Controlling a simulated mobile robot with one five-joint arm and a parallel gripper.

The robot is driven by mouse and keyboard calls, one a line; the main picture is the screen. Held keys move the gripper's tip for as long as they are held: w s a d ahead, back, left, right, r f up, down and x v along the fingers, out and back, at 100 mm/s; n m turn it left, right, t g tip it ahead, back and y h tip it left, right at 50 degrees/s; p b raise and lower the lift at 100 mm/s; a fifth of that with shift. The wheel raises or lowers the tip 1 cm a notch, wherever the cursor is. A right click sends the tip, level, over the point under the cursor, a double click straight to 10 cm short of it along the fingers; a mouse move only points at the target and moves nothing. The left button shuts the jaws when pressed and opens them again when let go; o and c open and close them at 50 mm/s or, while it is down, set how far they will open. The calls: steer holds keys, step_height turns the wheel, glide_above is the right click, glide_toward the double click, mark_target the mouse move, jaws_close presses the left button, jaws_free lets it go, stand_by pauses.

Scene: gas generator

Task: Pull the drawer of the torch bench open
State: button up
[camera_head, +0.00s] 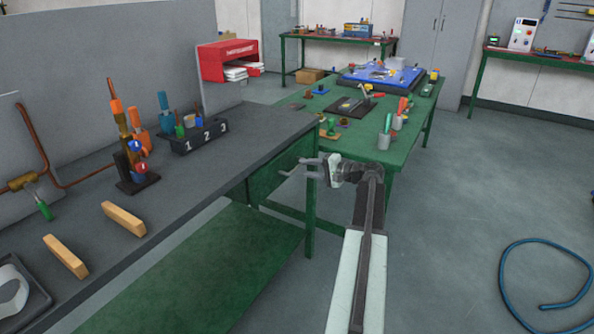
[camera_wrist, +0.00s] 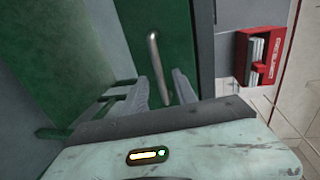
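The torch bench (camera_head: 226,130) is at left in the head view, with a dark grey top and green frame. A green panel under its right end (camera_head: 274,172) seems to be the drawer's front. In the wrist view, the green drawer front (camera_wrist: 178,30) carries an upright metal bar handle (camera_wrist: 155,60). My gripper (camera_head: 296,168) is open beside this bench end. In the wrist view its fingers (camera_wrist: 163,88) stand apart, one each side of the handle's lower end. I cannot tell whether they touch it. The drawer looks shut. The handle is not discernible in the head view.
On the bench stand a torch rack (camera_head: 134,165), a numbered block (camera_head: 198,137) and wooden bars (camera_head: 124,218). A green table (camera_head: 355,140) with tools stands just beyond my gripper. A blue hose (camera_head: 507,290) lies at right; the floor between is clear.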

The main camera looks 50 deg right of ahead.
mark_target(299, 167)
steer(key=x, duration=0.4)
steer(key=shift+w+b, duration=0.1)
steer(key=shift+b, duration=0.2)
jaws_close()
stand_by(1.1)
